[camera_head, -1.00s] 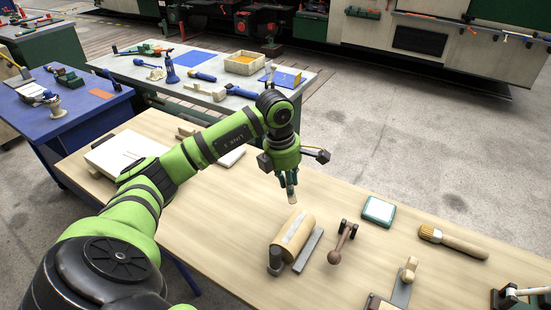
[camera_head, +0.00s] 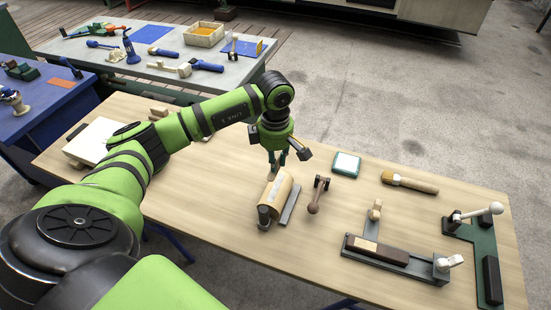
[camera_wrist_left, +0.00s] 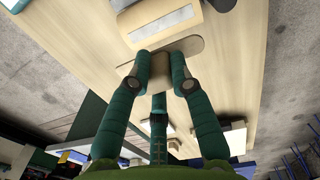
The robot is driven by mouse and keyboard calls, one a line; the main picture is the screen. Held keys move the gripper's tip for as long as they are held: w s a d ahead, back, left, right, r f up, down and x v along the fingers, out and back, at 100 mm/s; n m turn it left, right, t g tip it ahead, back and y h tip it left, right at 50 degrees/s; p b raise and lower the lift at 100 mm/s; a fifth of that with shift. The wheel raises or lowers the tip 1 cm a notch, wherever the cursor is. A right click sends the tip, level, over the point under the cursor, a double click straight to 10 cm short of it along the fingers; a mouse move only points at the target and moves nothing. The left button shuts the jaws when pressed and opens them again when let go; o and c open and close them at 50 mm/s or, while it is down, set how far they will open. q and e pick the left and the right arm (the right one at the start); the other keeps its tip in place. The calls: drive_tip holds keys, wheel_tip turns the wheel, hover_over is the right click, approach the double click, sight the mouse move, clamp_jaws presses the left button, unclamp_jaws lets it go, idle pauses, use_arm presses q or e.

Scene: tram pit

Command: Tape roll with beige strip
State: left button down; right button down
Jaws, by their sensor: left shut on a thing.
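The beige tape roll (camera_head: 278,189) lies on its side on the wooden table, with a pale strip (camera_head: 273,191) along its top. It also shows at the top of the left wrist view (camera_wrist_left: 168,20). My left gripper (camera_head: 279,160) points down at the roll's far end. In the left wrist view my left gripper (camera_wrist_left: 159,72) is shut on a small brownish-beige piece (camera_wrist_left: 160,76), largely hidden by the fingers. I cannot tell whether that piece touches the roll. My right gripper is out of view.
A dark grey cylinder (camera_head: 264,217) and a grey bar (camera_head: 290,204) flank the roll. A brown-handled tool (camera_head: 318,194), a white-topped pad (camera_head: 346,164) and a brush (camera_head: 409,181) lie to the right. A long dark fixture (camera_head: 388,258) lies nearer. The table's middle right is partly clear.

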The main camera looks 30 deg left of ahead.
use_arm(q)
drive_tip(key=shift+f+b, duration=0.45)
drive_tip(key=shift+b, duration=0.05)
wheel_tip(320, 180, down, 7)
drive_tip(key=b, duration=0.6)
drive_tip(key=shift+f+b, duration=0.15)
drive_tip(key=shift+b, duration=0.2)
drive_tip(key=shift+f, duration=0.15)
drive_tip(key=c, duration=1)
unclamp_jaws()
drive_tip(key=shift+c, duration=0.2)
wheel_tip(320, 180, up, 12)
drive_tip(key=shift+s+r, duration=0.1)
